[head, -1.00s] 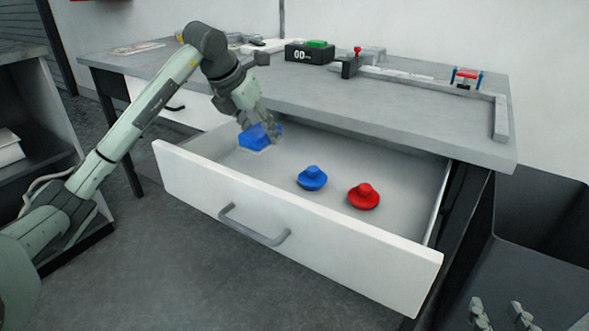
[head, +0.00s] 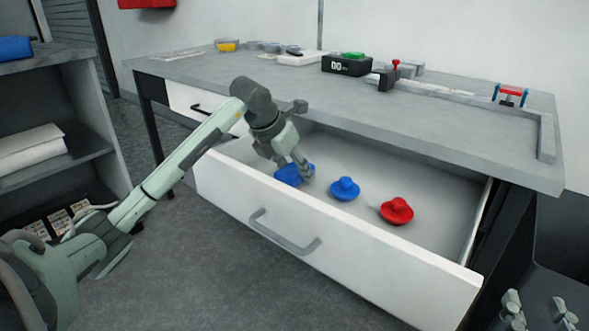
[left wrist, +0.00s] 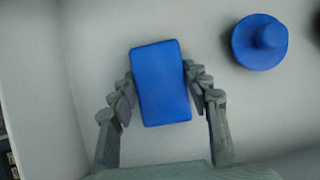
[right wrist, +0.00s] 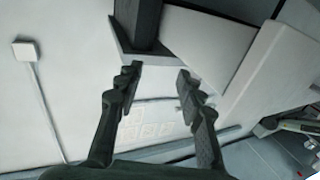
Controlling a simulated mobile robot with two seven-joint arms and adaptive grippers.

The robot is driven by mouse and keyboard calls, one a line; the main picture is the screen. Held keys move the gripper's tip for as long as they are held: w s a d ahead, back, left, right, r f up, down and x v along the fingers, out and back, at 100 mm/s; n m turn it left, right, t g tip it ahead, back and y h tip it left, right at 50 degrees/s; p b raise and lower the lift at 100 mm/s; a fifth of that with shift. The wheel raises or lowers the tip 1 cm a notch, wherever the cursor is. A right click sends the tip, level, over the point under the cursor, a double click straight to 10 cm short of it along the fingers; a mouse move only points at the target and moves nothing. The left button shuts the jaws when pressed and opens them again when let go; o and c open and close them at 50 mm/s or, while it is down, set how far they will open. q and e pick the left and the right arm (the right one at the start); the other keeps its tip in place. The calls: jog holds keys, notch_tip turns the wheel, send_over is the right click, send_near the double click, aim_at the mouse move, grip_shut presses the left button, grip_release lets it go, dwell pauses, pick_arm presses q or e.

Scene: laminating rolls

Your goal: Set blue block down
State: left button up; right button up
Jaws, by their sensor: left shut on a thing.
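The blue block (head: 290,176) is low inside the open drawer (head: 330,230), in its left part. My left gripper (head: 296,170) reaches down over the drawer front and is shut on the block. In the left wrist view the blue block (left wrist: 161,84) sits between both fingers, its long side pointing away from the palm. Whether its underside touches the drawer floor I cannot tell. My right gripper (head: 540,312) shows at the bottom right of the head view. In the right wrist view it (right wrist: 157,80) is open and empty.
A blue knobbed piece (head: 345,189) and a red knobbed piece (head: 397,211) lie in the drawer to the right of the block. The desktop (head: 420,118) overhangs the drawer's back. A black box with a green top (head: 346,64) stands on the desk.

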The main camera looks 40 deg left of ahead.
pick_arm(q)
jog(key=shift+f, duration=0.1)
jog(key=o, duration=1.2)
pick_arm(e)
jog(key=shift+a+r, duration=0.15)
jog(key=shift+r, duration=0.2)
pick_arm(q)
jog(key=shift+s+r, duration=0.1)
jog(key=shift+r, duration=0.35)
jog(key=p+v, duration=0.1)
jog(key=v, duration=1)
jog(key=shift+s+r, duration=0.15)
jog(key=shift+r, duration=0.05)
pick_arm(e)
jog(key=d+f+g+h, duration=0.2)
jog(key=d+f, duration=0.1)
jog(key=f, duration=0.3)
jog(key=shift+g, duration=0.3)
